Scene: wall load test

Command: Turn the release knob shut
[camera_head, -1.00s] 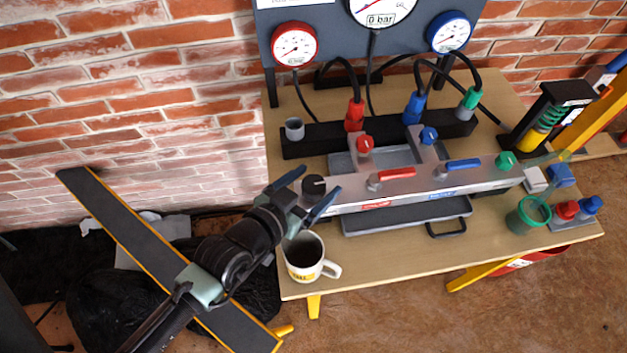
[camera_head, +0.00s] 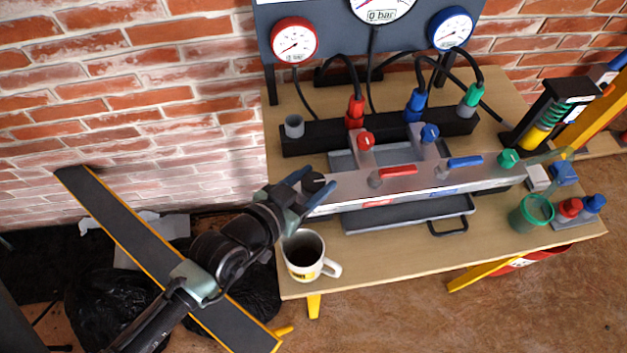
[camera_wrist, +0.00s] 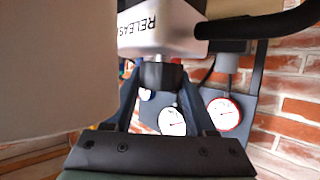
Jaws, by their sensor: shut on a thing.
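The release knob (camera_head: 314,181) is a black round knob at the left end of a long grey metal block (camera_head: 345,189) on the bench. In the wrist view the knob (camera_wrist: 160,77) sits below the block end lettered "RELEAS", the rest of the word cut off. My gripper (camera_head: 309,187) has one blue-grey finger on each side of the knob and is shut on it. The wrist view shows both fingers (camera_wrist: 162,92) flanking the knob. The head view hides part of the knob's lower side behind a finger.
A white mug (camera_head: 303,258) stands on the bench close below my gripper. Red (camera_head: 395,170) and blue (camera_head: 463,162) levers and a green knob (camera_head: 508,158) sit along the block. Hoses and gauges stand behind. A green cup (camera_head: 530,214) stands at the right.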

